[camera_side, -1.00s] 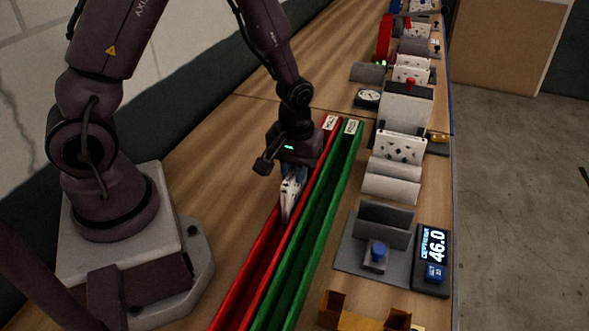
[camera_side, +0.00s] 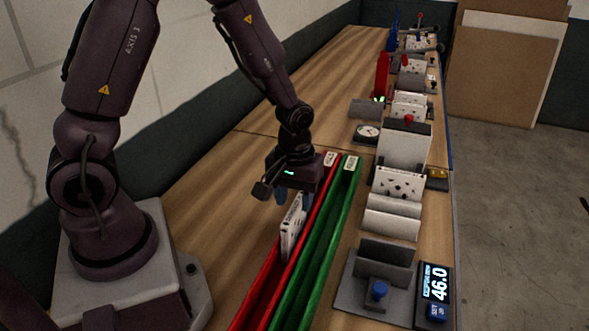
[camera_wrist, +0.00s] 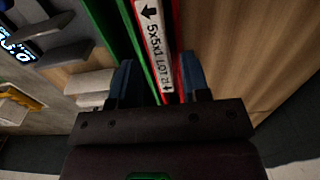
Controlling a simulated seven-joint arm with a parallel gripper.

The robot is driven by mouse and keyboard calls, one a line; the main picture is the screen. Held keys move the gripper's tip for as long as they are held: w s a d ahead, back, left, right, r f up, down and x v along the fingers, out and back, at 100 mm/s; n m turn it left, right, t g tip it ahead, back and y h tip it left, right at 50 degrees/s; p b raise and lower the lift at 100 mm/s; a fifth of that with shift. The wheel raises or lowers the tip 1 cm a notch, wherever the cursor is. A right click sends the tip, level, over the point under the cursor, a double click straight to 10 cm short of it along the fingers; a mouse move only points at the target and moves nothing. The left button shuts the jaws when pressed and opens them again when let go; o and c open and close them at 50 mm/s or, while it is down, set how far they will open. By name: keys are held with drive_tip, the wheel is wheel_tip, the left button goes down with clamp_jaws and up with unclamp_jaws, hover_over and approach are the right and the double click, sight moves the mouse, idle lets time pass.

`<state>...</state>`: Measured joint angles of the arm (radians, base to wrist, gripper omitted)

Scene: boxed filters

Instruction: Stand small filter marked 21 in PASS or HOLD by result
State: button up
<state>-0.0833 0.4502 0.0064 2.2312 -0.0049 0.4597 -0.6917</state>
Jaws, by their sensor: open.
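A thin white filter (camera_side: 292,228) stands upright in the red channel (camera_side: 262,292), its lower part hidden by the wall. In the wrist view its narrow edge (camera_wrist: 154,45) reads "5x5x1" with an arrow and a lot mark; I cannot read a 21. My gripper (camera_side: 293,198) is open at the filter's top. In the wrist view its two blue fingers (camera_wrist: 159,82) lie on either side of the filter, with gaps. The green channel (camera_side: 312,272) runs alongside, and no filter shows in it. The end tags on both channels are too small to read.
Grey blocks, a dial gauge (camera_side: 367,132) and other fixtures line the bench behind. The bench left of the red channel is clear.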

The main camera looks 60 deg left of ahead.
wheel_tip(320, 180, up, 9)
drive_tip(key=s+d+r+m+t, duration=0.2)
drive_tip(key=s+r+m+t, duration=0.3)
drive_tip(key=s+r+m, duration=0.4)
wheel_tip(320, 180, up, 5)
drive_tip(key=s, duration=0.2)
drive_tip(key=shift+s+d+t, duration=0.3)
drive_tip(key=shift+d, duration=0.1)
idle(0.5)
